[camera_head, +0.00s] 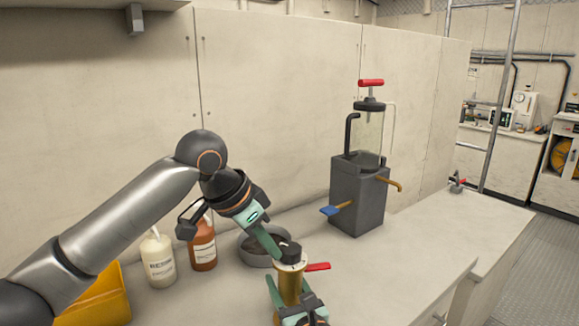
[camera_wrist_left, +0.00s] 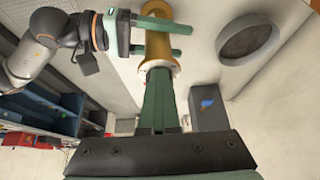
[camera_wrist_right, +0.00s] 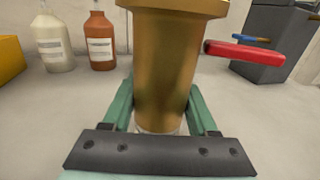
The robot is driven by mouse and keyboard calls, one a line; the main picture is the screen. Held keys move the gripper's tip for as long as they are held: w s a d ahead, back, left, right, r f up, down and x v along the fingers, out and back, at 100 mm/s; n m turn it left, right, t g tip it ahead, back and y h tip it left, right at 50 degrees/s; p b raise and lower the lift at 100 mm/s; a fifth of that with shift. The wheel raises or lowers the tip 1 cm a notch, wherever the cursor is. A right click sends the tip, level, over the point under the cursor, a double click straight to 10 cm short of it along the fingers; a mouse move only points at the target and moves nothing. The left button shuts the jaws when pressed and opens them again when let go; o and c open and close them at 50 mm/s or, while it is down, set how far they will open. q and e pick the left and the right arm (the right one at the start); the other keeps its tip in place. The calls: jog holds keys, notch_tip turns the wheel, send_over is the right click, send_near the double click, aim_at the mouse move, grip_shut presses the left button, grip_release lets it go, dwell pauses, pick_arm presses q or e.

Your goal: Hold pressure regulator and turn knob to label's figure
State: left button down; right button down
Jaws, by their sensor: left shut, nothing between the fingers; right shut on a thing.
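The pressure regulator (camera_head: 290,285) is an upright brass cylinder with a flange, a black knob (camera_head: 291,250) on top and a red lever (camera_head: 318,267) at its side. My right gripper (camera_head: 295,303) is shut around the brass body, which fills the right wrist view (camera_wrist_right: 165,70) between the green fingers. My left gripper (camera_head: 276,250) is shut with nothing between its fingers, its tips beside the knob. In the left wrist view the shut fingers (camera_wrist_left: 158,80) cover the knob end of the regulator (camera_wrist_left: 159,45); I cannot tell whether they touch. No figure is readable on the regulator.
A cream bottle (camera_head: 158,260), an orange-brown bottle (camera_head: 202,245), a grey bowl (camera_head: 252,258) and a yellow container (camera_head: 95,300) stand left of and behind the regulator. A dark box with a clear cylinder and handles (camera_head: 358,195) stands behind right.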

pick_arm(q)
jog(key=shift+s+d, duration=0.25)
jog(key=shift+d, duration=0.1)
pick_arm(e)
jog(key=shift+s+a, duration=0.1)
jog(key=shift+a, duration=0.05)
pick_arm(q)
jog(key=shift+s+a, duration=0.1)
jog(key=shift+a, duration=0.05)
jog(key=shift+s+a+r, duration=0.1)
jog(key=shift+s+a, duration=0.05)
jog(key=shift+a, duration=0.05)
notch_tip(320, 180, up, 6)
jog(key=shift+a+f, duration=0.1)
dwell(0.5)
pick_arm(e)
jog(key=shift+d, duration=0.2)
pick_arm(q)
jog(key=shift+w+a+f, duration=0.1)
jog(key=shift+w+f, duration=0.05)
jog(key=shift+f, duration=1.35)
jog(key=shift+w+a+f, duration=0.1)
jog(key=shift+f, duration=1.4)
